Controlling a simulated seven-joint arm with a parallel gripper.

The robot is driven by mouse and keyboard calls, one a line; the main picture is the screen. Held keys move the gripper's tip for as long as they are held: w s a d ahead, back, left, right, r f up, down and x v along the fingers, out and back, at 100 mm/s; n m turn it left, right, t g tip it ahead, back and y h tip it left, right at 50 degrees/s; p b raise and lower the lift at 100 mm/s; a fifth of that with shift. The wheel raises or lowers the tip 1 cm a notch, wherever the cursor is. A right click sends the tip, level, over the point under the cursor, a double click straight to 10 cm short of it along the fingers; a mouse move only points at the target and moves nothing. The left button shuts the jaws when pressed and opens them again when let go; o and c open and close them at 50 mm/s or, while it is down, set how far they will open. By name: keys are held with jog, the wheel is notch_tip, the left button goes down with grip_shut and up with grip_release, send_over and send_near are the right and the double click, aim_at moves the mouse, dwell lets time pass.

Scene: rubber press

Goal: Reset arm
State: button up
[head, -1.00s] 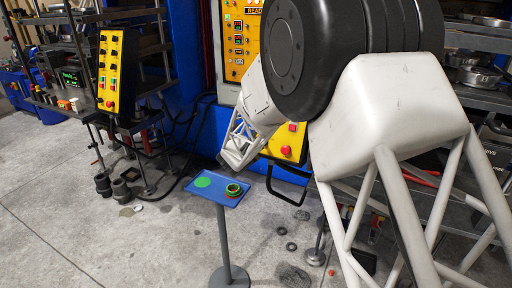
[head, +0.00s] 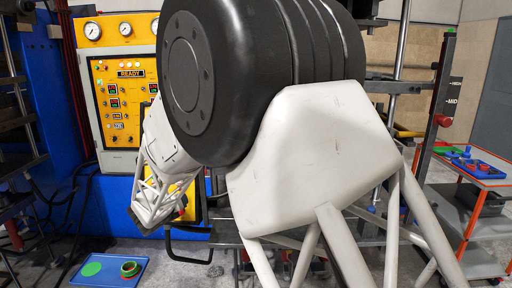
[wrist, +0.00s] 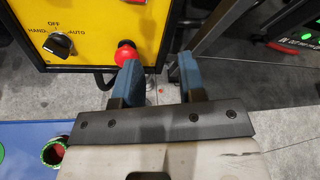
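My gripper (wrist: 158,78) shows in the wrist view with its two blue fingers apart and nothing between them. It is open and points toward the lower edge of a yellow control box (wrist: 95,30) with a red button (wrist: 126,54) and a black selector knob. The left fingertip overlaps the button in the picture; I cannot tell if they touch. In the head view my arm fills the middle, its white lattice part (head: 160,195) hanging down at left. The gripper's fingers cannot be made out there.
A blue tray (head: 100,279) with a green disc (head: 91,269) and green-and-dark rings (head: 130,269) is below left of my arm. A yellow control panel (head: 122,95) stands behind. At right is a red-framed trolley (head: 470,215); a press column (head: 436,110) stands beside it.

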jog(key=s+d+r+m+g+h, duration=0.15)
jog(key=s+d+r+m, duration=0.45)
jog(key=d, duration=0.6)
jog(key=s+d+r+m+g+h, duration=0.1)
jog(key=s+d+m+g, duration=0.25)
jog(key=d+m, duration=0.55)
jog(key=s+d+r+m+g+h, duration=0.15)
jog(key=s+d+r+m, duration=0.35)
jog(key=d, duration=0.9)
jog(key=s+d+f+m+g+y, duration=0.1)
jog(key=s+d+m+y, duration=0.1)
jog(key=s+m, duration=0.4)
jog(key=s+d+m+g+y, duration=0.2)
jog(key=s+d+m, duration=0.3)
jog(key=s, duration=0.9)
jog(key=s+d+f+m+g+y, duration=0.1)
jog(key=s+d+m, duration=0.3)
jog(key=s+m, duration=0.4)
jog(key=shift+s+f+y, duration=0.3)
jog(key=shift+s+y, duration=0.4)
jog(key=shift+s, duration=0.85)
jog(key=shift+g, duration=0.25)
